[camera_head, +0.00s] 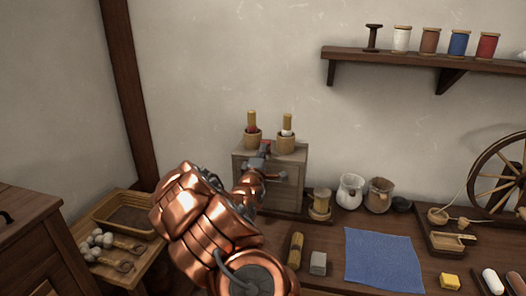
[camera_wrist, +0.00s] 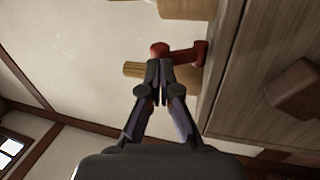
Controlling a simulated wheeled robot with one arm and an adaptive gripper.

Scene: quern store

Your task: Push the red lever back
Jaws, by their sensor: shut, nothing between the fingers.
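The red lever (camera_wrist: 182,54) stands on top of a wooden box (camera_wrist: 262,80), with a round red knob (camera_wrist: 159,50) at its free end. In the head view only a small red part of the lever (camera_head: 266,143) shows, between two wooden cups on the box (camera_head: 296,164). My gripper (camera_wrist: 158,66) is shut and empty. Its fingertips are close beside the lever, just below the knob in the wrist view; I cannot tell whether they touch. In the head view my gripper (camera_head: 264,152) is at the box's top, partly hiding the lever.
Wooden cups (camera_head: 252,138) and (camera_head: 286,144) holding yellow-topped rods flank the lever closely. A spool shelf (camera_head: 430,61) hangs on the wall.

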